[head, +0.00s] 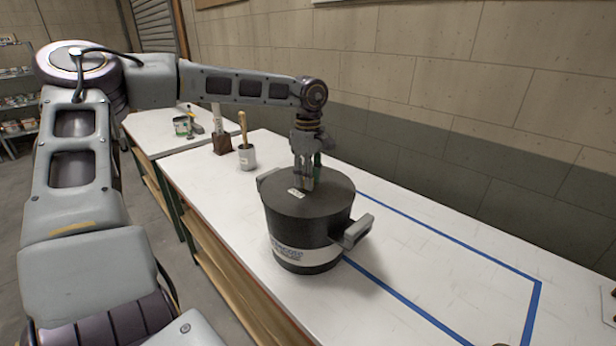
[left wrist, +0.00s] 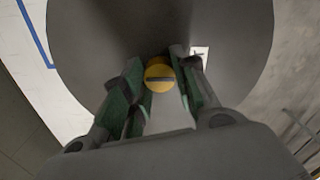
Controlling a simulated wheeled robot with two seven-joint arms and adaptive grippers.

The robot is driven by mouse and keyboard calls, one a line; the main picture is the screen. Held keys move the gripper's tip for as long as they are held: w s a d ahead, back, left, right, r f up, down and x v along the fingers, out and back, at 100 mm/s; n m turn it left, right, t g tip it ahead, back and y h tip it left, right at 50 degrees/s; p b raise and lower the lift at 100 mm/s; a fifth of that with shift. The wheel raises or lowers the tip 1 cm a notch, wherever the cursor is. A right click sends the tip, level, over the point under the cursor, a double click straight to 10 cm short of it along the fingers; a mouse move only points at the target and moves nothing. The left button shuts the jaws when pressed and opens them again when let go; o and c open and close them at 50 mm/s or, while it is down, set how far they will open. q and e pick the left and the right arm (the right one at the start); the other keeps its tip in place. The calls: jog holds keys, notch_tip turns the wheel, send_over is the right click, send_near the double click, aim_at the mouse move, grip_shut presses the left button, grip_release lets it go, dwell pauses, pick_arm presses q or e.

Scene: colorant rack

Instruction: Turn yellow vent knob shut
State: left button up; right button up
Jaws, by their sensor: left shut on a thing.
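A dark round pot with a lid (head: 325,203) stands upright on the white table, with grey side handles and a pale label band. My left gripper (head: 304,186) points straight down onto the middle of its lid. In the left wrist view the yellow vent knob (left wrist: 159,76) shows on the lid (left wrist: 90,45), with a dark slot across it, lying roughly level in the picture. The left gripper (left wrist: 156,95) has its green-padded fingers on both sides of the knob and is shut on it. In the head view the fingers hide the knob. My right gripper is not in view.
Blue tape (head: 440,237) marks a rectangle on the table (head: 420,265), mostly bare to the pot's right. A white cup with a brush (head: 246,157) and a dark brown block (head: 222,146) stand behind left. A small can (head: 182,126) is on the farther table.

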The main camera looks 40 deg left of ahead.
pick_arm(q)
jog(key=o, duration=1)
jog(key=shift+r, duration=6.05)
jog(key=shift+s+f, duration=0.1)
